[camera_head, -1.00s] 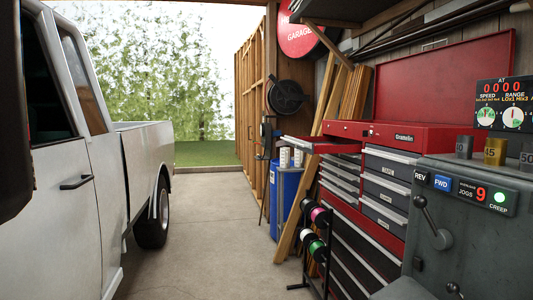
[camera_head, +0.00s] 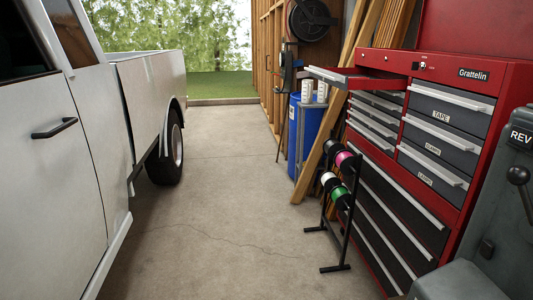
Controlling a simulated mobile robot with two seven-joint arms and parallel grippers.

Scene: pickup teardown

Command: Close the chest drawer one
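A red tool chest (camera_head: 480,62) with grey-fronted drawers stands along the right wall. Its top left drawer (camera_head: 358,81) is pulled out and sticks out to the left into the aisle. The other drawers that I can see, such as the one labelled TAPE (camera_head: 446,108), look shut. What the open drawer holds cannot be made out. Neither of my grippers is in view.
A black rack of coloured spools (camera_head: 341,190) stands on the floor in front of the chest. A blue barrel (camera_head: 306,140) and leaning planks (camera_head: 335,110) are behind it. A white pickup (camera_head: 70,165) fills the left. A grey machine (camera_head: 500,220) stands at right. The concrete floor (camera_head: 230,215) between is clear.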

